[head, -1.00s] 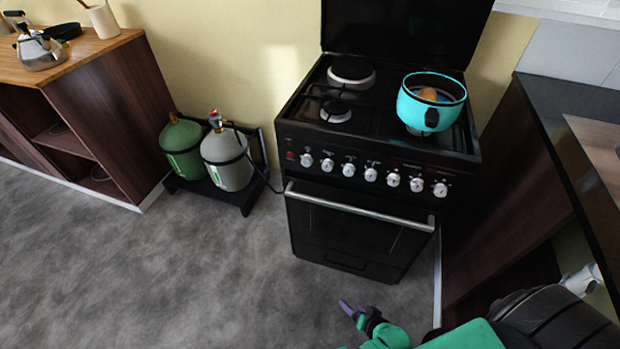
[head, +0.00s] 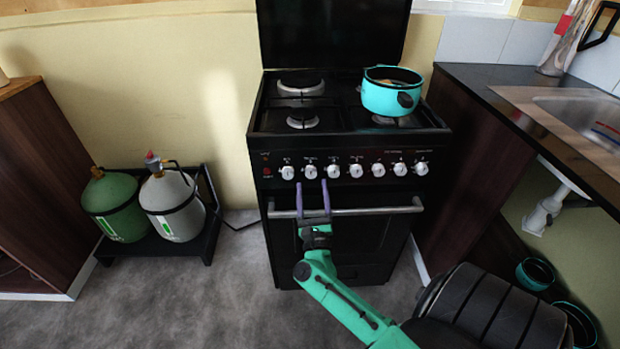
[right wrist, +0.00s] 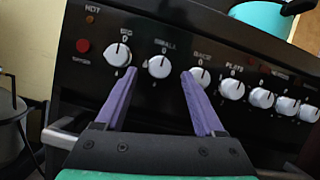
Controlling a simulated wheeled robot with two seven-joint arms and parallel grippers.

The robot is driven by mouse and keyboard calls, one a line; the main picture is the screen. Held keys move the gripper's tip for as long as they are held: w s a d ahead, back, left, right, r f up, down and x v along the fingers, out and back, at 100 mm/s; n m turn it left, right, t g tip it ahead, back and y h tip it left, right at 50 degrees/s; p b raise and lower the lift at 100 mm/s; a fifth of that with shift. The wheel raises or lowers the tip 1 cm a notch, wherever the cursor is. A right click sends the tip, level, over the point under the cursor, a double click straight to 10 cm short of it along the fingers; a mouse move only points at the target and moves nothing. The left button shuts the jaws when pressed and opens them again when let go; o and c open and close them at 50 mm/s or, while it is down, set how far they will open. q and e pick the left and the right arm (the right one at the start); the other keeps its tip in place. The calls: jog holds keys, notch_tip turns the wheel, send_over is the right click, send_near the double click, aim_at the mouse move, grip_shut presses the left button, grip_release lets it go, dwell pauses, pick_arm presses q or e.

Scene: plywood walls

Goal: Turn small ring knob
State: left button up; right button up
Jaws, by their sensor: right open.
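The small ring knob (head: 310,171) is a round white knob, second from the left on the black stove's front panel. In the right wrist view the knob (right wrist: 158,67) sits below the word SMALL and a 0 mark. My right gripper (head: 312,184) is open, with its two purple fingers pointing at the panel. In the right wrist view the gripper (right wrist: 158,73) has one fingertip on each side of the knob, and nothing is held. I cannot tell whether the fingers touch it. My left gripper is not in view.
The BIG knob (right wrist: 117,54) and BACK knob (right wrist: 200,77) flank it closely. The oven handle bar (head: 375,210) runs below, under my gripper. A turquoise pot (head: 385,97) stands on the hob. Gas bottles (head: 172,205) stand left; a counter (head: 480,80) is on the right.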

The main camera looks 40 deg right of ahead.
aim_at(311, 175)
jog(key=x, duration=0.3)
jog(key=shift+w+d, duration=0.1)
jog(key=shift+d, duration=0.05)
grip_shut()
jog(key=shift+n, duration=0.5)
jog(key=n+y+p, duration=0.1)
jog(key=n, duration=0.1)
jog(key=n+t+y+p, duration=0.1)
jog(key=n, duration=0.2)
jog(key=shift+r+y+p, duration=0.2)
jog(key=shift+y+p, duration=0.1)
jog(key=shift+y, duration=0.1)
jog(key=n+y+p, duration=0.1)
jog(key=n, duration=0.2)
jog(key=n+y+p, duration=0.1)
jog(key=n+p, duration=0.1)
jog(key=n, duration=0.1)
jog(key=shift+d+r+y+p, duration=0.15)
jog(key=shift+y+p, duration=0.15)
jog(key=shift+y, duration=0.1)
jog(key=n+y+p, duration=0.1)
jog(key=n+p, duration=0.2)
jog(key=n+g+y+p, duration=0.1)
jog(key=n+p, duration=0.3)
jog(key=shift+s+r+n+g, duration=0.2)
jog(key=shift+s+n+g, duration=0.05)
jog(key=shift+n+g, duration=0.05)
jog(key=shift+f+n+g+y+p, duration=0.15)
jog(key=shift+n+g+y+p, duration=0.2)
jog(key=shift+n+p, duration=0.8)
